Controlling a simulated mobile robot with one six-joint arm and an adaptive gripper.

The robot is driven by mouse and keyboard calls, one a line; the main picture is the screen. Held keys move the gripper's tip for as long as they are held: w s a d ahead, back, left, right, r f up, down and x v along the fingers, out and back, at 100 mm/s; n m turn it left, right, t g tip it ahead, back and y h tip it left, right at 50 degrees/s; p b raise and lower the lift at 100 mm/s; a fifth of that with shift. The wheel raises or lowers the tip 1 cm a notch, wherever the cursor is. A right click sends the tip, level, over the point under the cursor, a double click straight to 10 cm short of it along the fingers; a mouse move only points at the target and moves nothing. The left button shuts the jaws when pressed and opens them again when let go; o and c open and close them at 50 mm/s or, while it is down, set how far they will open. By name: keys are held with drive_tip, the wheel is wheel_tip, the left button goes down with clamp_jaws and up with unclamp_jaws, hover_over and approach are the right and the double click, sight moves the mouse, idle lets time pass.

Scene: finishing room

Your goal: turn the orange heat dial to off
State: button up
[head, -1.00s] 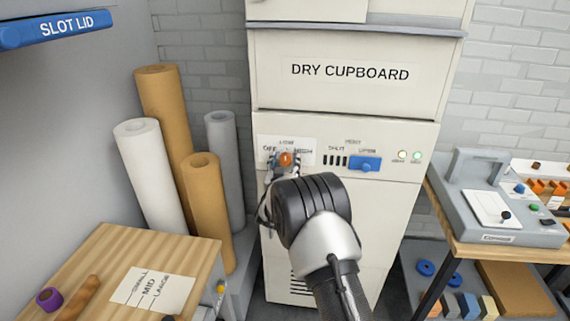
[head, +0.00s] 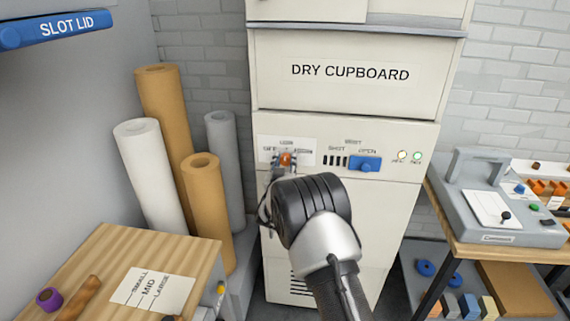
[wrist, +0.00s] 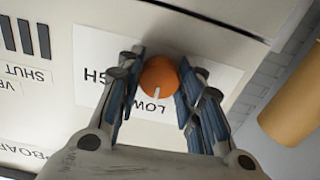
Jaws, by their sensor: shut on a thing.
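The orange heat dial (head: 286,160) is on the front panel of the dry cupboard (head: 350,92), left of the blue vent slider (head: 365,164). In the wrist view the picture is turned about upside down, and the dial (wrist: 159,77) sits between the fingers with its white mark pointing toward the word LOW. My gripper (wrist: 160,85) is shut on the dial, one finger on each side. In the head view my gripper (head: 286,163) is partly hidden behind my wrist. The OFF label is hard to read, and the fingers cover part of the label plate.
Two small lights (head: 410,156) sit right of the slider. Paper rolls (head: 205,190) stand left of the cupboard. A wooden bench top (head: 190,250) is at front left, and a table with a grey device (head: 500,215) is at right.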

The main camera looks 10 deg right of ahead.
drive_tip(key=n, duration=0.5)
drive_tip(key=shift+n, duration=0.3)
drive_tip(key=n+p, duration=0.1)
drive_tip(key=n, duration=0.5)
drive_tip(key=shift+d+r, duration=0.1)
idle(0.3)
drive_tip(key=o, duration=1.1)
drive_tip(key=shift+c, duration=0.2)
drive_tip(key=shift+s, duration=0.1)
drive_tip(key=v, duration=1.2)
